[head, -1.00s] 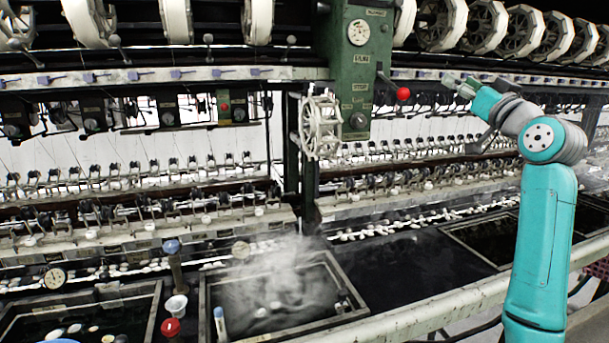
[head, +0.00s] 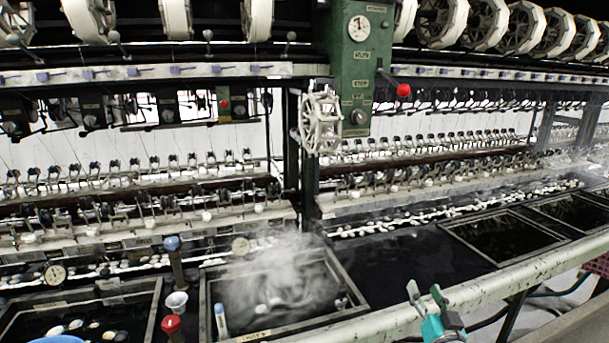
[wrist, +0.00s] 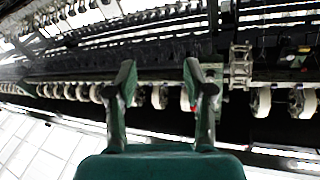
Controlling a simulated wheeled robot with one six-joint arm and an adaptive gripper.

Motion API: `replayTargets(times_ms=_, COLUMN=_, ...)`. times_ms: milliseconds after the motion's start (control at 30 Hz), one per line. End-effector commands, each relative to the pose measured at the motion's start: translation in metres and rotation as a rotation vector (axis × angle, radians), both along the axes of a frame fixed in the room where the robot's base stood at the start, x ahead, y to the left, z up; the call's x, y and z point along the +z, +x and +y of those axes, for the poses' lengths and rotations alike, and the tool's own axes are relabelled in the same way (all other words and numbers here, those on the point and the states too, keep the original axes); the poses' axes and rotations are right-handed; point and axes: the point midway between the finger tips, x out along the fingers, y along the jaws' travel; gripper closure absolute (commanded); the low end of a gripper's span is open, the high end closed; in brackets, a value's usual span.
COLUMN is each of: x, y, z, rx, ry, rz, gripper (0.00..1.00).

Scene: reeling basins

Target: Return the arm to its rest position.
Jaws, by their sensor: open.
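My gripper (head: 427,298) shows low in the head view, right of centre, in front of the pale front rail (head: 400,320). Its two fingers point up, stand apart and have nothing between them. In the wrist view my gripper (wrist: 160,78) is also open and empty, with the reeling machine beyond it. Only the end of my teal arm shows at the bottom edge of the head view; the rest is out of frame.
A steaming basin (head: 208,310) lies left of the gripper, and another dark basin (head: 462,222) lies behind to the right. A red-knobbed lever (head: 403,90) sticks out from the green post (head: 347,70). A blue-topped handle (head: 172,244) and a white cup (head: 176,303) stand at the left.

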Motion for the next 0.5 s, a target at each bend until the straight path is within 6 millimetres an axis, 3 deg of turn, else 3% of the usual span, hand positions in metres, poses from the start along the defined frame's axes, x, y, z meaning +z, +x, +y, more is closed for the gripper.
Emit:
replayTargets(times_ms=33, x=-0.021, y=-0.015, z=0.005, rx=-0.005, ry=0.001, rz=0.019, gripper=0.48)
replayTargets(times_ms=200, x=-0.074, y=-0.066, z=0.019, rx=-0.027, ry=-0.008, rz=0.063, gripper=0.48)
replayTargets(times_ms=500, x=-0.144, y=-0.165, z=0.042, rx=-0.052, ry=-0.037, rz=0.137, gripper=0.48)
